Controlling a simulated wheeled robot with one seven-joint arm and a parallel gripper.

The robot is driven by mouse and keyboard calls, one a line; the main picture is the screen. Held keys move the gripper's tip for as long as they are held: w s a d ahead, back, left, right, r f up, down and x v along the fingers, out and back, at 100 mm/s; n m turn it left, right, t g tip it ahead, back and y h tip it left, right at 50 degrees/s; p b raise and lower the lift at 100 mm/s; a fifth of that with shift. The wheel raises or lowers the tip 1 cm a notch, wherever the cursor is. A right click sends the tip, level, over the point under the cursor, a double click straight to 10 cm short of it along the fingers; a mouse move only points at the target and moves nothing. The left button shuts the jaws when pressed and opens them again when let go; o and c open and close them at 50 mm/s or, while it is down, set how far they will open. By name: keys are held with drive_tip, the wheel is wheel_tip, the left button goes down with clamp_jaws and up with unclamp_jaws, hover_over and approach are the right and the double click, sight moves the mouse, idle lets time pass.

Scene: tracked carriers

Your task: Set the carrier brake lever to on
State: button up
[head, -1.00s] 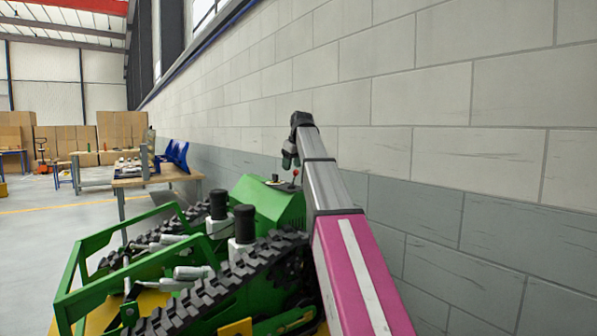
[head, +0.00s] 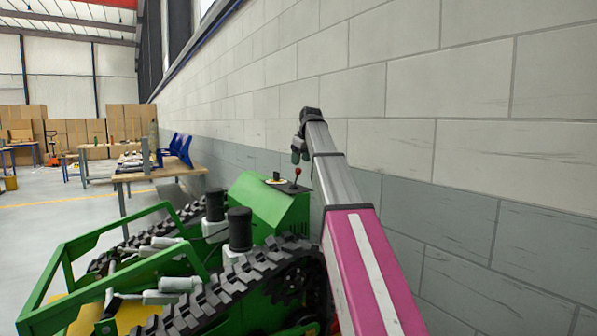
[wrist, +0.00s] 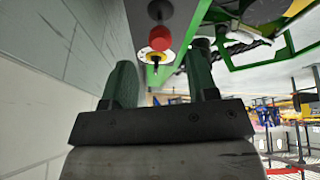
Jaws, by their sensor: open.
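The green tracked carrier (head: 272,207) stands left of my arm. On its console top is a lever with a red knob (head: 298,171), which shows between my fingers' lines in the wrist view (wrist: 159,38). I cannot tell which lever position is on. A round yellow-and-white disc (wrist: 146,54) lies beside the knob; it is small in the head view (head: 273,182). My gripper (head: 300,156) is above the console near the knob. In the wrist view its two dark green fingers (wrist: 161,66) are apart, with nothing seen held between them.
A block wall (head: 440,160) runs close along the right side. The carrier's black track (head: 230,290) and green frame (head: 50,255) fill the lower left. Behind stands a workbench (head: 160,172) with blue items. Open floor (head: 50,215) lies at the left.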

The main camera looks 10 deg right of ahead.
sight(298, 168)
drive_tip(key=shift+x, duration=2.75)
clamp_jaws()
